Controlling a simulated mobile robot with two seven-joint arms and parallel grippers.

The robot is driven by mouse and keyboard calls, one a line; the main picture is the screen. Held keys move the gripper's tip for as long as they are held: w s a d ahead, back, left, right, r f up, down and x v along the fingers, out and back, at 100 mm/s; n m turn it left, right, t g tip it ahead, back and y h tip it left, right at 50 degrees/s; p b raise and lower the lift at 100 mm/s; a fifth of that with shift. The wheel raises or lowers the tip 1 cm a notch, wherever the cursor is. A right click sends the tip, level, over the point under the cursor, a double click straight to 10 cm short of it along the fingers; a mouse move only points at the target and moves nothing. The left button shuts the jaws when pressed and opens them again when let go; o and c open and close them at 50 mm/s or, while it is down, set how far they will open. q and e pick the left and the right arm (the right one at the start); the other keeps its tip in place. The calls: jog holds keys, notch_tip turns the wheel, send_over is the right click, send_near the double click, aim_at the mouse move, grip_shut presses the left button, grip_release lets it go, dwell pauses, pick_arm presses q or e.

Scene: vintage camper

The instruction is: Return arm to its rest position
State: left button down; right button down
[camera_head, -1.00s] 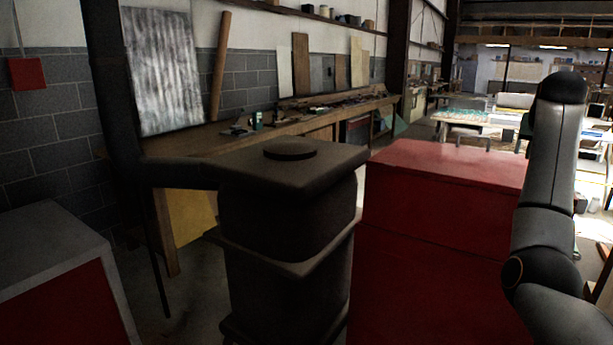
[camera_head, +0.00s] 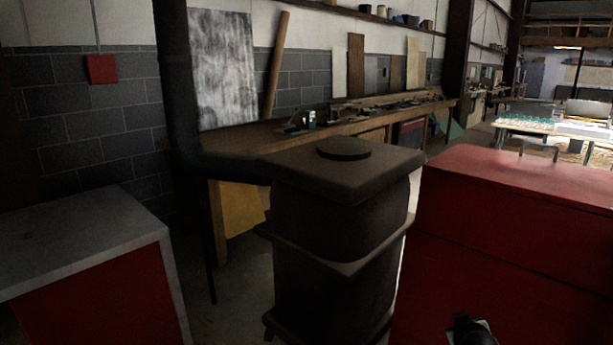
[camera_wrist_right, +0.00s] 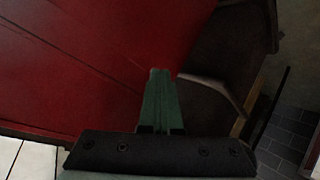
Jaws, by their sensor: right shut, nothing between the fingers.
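My right gripper (camera_wrist_right: 160,75) is in the right wrist view, its greenish fingers pressed together with nothing between them. It points toward a red cabinet front (camera_wrist_right: 90,50) and the dark stove (camera_wrist_right: 215,65). I cannot tell how far off these surfaces are. In the head view a small dark part, probably of my right arm, shows at the bottom edge, in front of the red cabinet (camera_head: 510,240). The rest of that arm is out of that view. My left gripper is not in view.
The dark stove (camera_head: 340,220) with its pipe (camera_head: 178,90) stands in the middle. A red cabinet with a grey top (camera_head: 85,240) stands at left. A long wooden workbench (camera_head: 260,136) runs along the wall. Floor shows between the left cabinet and the stove.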

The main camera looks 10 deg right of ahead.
jog(key=s+a+f+n+y, duration=0.2)
jog(key=s+a+f+y, duration=0.1)
jog(key=s+a+f, duration=0.45)
jog(key=s+a+f+y, duration=0.2)
jog(key=s+a+f, duration=0.3)
jog(key=s+a, duration=0.4)
jog(key=s+a+f+y, duration=0.3)
jog(key=s+a+f, duration=0.2)
jog(key=s+a, duration=0.4)
jog(key=s, duration=0.4)
jog(key=shift+s+a+g, duration=0.2)
jog(key=shift+g, duration=0.2)
